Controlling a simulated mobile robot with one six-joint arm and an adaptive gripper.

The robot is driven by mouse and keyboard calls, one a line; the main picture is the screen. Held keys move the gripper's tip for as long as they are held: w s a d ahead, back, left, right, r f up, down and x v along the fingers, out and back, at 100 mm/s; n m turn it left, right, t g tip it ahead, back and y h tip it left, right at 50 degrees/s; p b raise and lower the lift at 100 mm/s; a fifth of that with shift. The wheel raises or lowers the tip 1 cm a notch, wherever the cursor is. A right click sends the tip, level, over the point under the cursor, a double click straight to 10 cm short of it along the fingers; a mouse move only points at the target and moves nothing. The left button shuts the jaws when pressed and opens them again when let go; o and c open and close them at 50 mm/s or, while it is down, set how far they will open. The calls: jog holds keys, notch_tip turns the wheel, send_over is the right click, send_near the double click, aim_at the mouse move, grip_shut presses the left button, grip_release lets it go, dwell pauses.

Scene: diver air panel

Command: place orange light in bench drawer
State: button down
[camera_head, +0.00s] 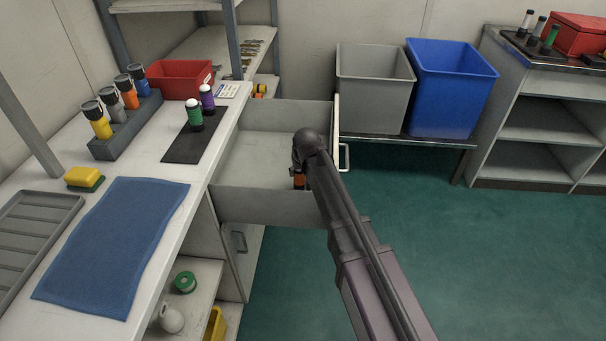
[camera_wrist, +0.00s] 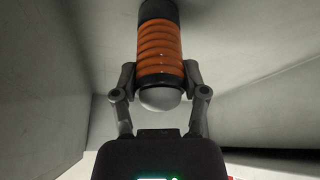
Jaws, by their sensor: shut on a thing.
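The orange light (camera_wrist: 160,50) has a ribbed orange body, a black end and a pale domed end towards the wrist camera. My gripper (camera_wrist: 160,78) is shut on it, one finger on each side of the body. In the head view a small orange part of the light (camera_head: 299,181) shows below my wrist, over the right part of the open bench drawer (camera_head: 262,206). My arm hides the rest of the light and most of the gripper there. Grey drawer walls surround it in the wrist view. I cannot tell whether it touches the drawer floor.
A grey rack (camera_head: 112,146) on the bench holds several lights, one of them orange. A dark mat (camera_head: 180,150) with two small bottles and a blue towel (camera_head: 115,245) lie on the bench. Grey (camera_head: 372,92) and blue (camera_head: 450,90) bins stand beyond the drawer.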

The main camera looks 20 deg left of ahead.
jog(key=shift+f, duration=0.15)
jog(key=shift+c, duration=0.6)
grip_release()
jog(key=shift+r, duration=0.25)
jog(key=p+v, duration=1.1)
jog(key=v, duration=0.1)
dwell(0.7)
